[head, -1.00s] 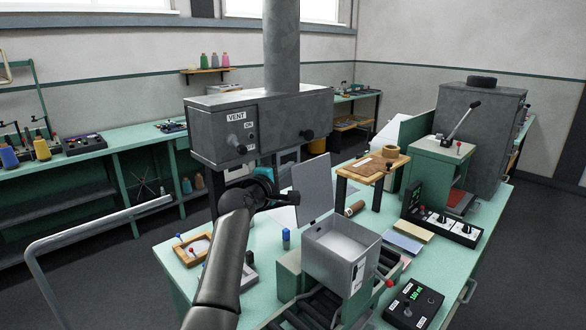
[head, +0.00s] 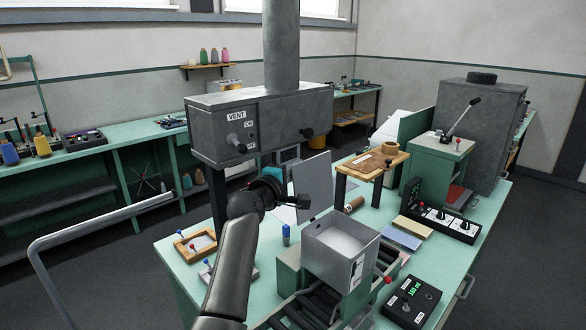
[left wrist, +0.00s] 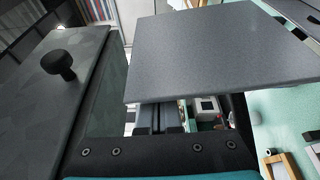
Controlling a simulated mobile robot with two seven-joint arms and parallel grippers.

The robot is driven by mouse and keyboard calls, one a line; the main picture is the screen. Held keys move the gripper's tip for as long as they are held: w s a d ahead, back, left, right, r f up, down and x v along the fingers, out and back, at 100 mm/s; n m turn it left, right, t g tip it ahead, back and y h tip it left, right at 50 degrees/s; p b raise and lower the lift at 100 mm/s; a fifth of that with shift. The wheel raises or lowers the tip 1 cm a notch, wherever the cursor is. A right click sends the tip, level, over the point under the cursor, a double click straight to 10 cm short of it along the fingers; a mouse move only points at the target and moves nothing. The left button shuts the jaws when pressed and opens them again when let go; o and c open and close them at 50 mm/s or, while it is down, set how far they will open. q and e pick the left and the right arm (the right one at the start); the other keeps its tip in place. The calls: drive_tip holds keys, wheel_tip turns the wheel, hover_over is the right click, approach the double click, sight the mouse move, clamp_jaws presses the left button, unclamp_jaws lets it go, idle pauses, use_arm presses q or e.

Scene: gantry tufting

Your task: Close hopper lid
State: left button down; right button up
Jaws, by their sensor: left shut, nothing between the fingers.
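The hopper (head: 338,262) is an open-topped grey box on the bench, with a pale interior. Its flat grey lid (head: 316,178) stands open, roughly upright at the back left of the box. In the left wrist view the lid (left wrist: 215,50) fills the upper middle as a plain panel. My left gripper (head: 303,201) is shut and empty at the lid's lower left edge; I cannot tell whether it touches. In the left wrist view its dark fingers (left wrist: 159,116) point under the lid's near edge and are partly hidden by it. My right gripper is not in view.
The grey vent box (head: 265,122) with black knobs hangs behind and above my left arm; one knob (left wrist: 59,64) is close in the left wrist view. A blue bottle (head: 286,236) stands left of the hopper. A control box (head: 411,300) lies at the front right.

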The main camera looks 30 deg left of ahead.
sight(316, 174)
use_arm(q)
drive_tip(key=shift+d, duration=0.15)
drive_tip(key=shift+s+d+r+m, duration=0.2)
drive_tip(key=shift+s+d+m, duration=0.05)
drive_tip(key=shift+d+m, duration=0.45)
drive_tip(key=d+m, duration=0.1)
drive_tip(key=s+d+m+t, duration=0.1)
drive_tip(key=d+m, duration=0.1)
drive_tip(key=d+m+t+b, duration=0.1)
drive_tip(key=shift+s+d+r+h, duration=0.15)
drive_tip(key=shift+s+d+h, duration=0.15)
drive_tip(key=shift+s+d, duration=0.1)
drive_tip(key=s+d+f+m+h+b, duration=0.2)
drive_tip(key=d+f+m+h+b, duration=0.2)
drive_tip(key=m, duration=0.5)
drive_tip(key=s+d+f+m+t+h+b, duration=0.1)
drive_tip(key=d+f+m+h+b, duration=0.3)
drive_tip(key=m, duration=0.5)
drive_tip(key=shift+s+d+f+m+b, duration=0.5)
drive_tip(key=shift+d+f, duration=0.55)
drive_tip(key=shift+d, duration=0.45)
drive_tip(key=shift+w, duration=0.1)
